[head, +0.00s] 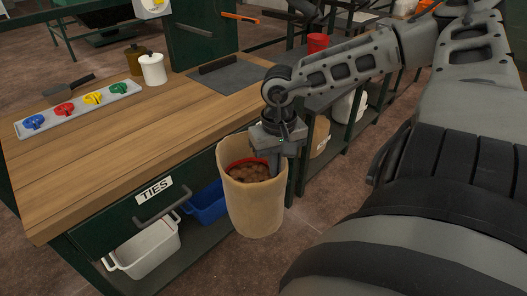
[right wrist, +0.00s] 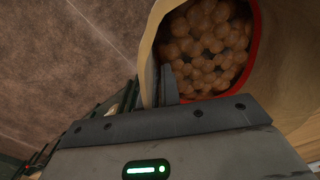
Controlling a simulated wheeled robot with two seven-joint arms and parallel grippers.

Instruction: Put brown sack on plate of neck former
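The brown sack (head: 256,208) is open at the top, with a red band inside its rim and many round brown pieces within. It hangs upright in front of the workbench, above the floor. My right gripper (head: 275,166) comes down from above and is shut on the sack's rim at the far right side. In the right wrist view, the sack wall (right wrist: 150,50) runs into the fingers (right wrist: 162,88), with one finger inside the mouth. The fingertips are partly hidden by the sack. I cannot make out the neck former's plate. My left gripper is not in view.
The wooden workbench (head: 110,150) has a drawer labelled TIES. On it are a tray (head: 78,108) of coloured rolls, a white jar (head: 153,69), a brown jar (head: 136,59) and a dark mat (head: 229,78). White and blue bins sit below. A shelf with a red cup (head: 317,43) stands behind.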

